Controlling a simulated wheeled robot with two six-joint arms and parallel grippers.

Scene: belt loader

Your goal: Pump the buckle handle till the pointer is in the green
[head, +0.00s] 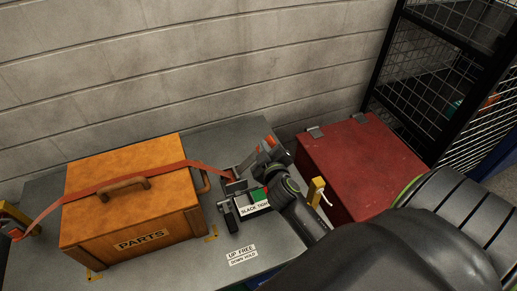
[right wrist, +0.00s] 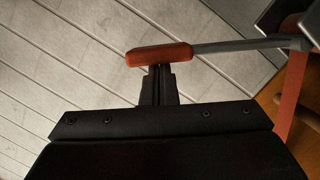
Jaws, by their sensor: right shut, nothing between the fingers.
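The buckle (head: 233,187) sits on the grey deck to the right of the parts box, with the orange strap (head: 185,164) running into it. Its grey handle has an orange grip (right wrist: 160,54), raised up toward the wall. My right gripper (head: 266,152) is shut and empty, its fingertips at the orange grip; in the right wrist view the fingers (right wrist: 159,75) meet or nearly meet the grip's underside. The gauge (head: 258,194) shows red and green above a "SLACK TIGHT" label; its pointer is too small to read and my arm partly covers that area. My left gripper is out of view.
The orange "PARTS" box (head: 133,210) lies under the strap. A label (head: 242,255) reads "UP FREE, DOWN HOLD". A yellow piece with a white cord (head: 317,189) stands right of the gauge. A red case (head: 360,165) and wire cage (head: 455,60) are at right, a block wall behind.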

